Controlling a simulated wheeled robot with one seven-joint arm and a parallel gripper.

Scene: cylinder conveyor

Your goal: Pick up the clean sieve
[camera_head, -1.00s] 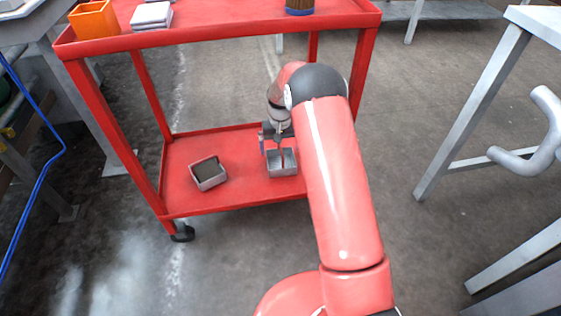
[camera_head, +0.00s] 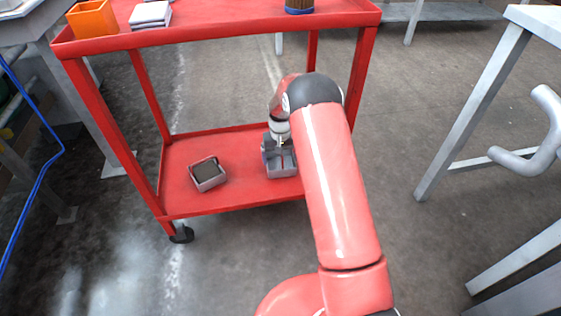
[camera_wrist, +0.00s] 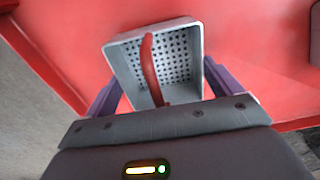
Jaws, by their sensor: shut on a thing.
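The clean sieve (camera_head: 283,171) is a small square grey box on the lower shelf of the red cart. In the wrist view the sieve (camera_wrist: 128,62) shows a bare, light bottom full of holes and a curved red bar, like a handle, across it. My gripper (camera_head: 279,155) is down at the sieve from above. In the wrist view its purple fingers (camera_wrist: 160,88) are on two opposite sides of the sieve, shut on it. The sieve appears to be still on or very near the shelf. A second grey box (camera_head: 208,183) with a dark filling sits to its left.
The red cart's lower shelf (camera_head: 238,194) has free room between the boxes. Its upper shelf (camera_head: 225,33) overhangs the back and holds an orange box (camera_head: 92,19), a light stack (camera_head: 150,14) and a brown round container (camera_head: 299,5). A metal table stands at the right.

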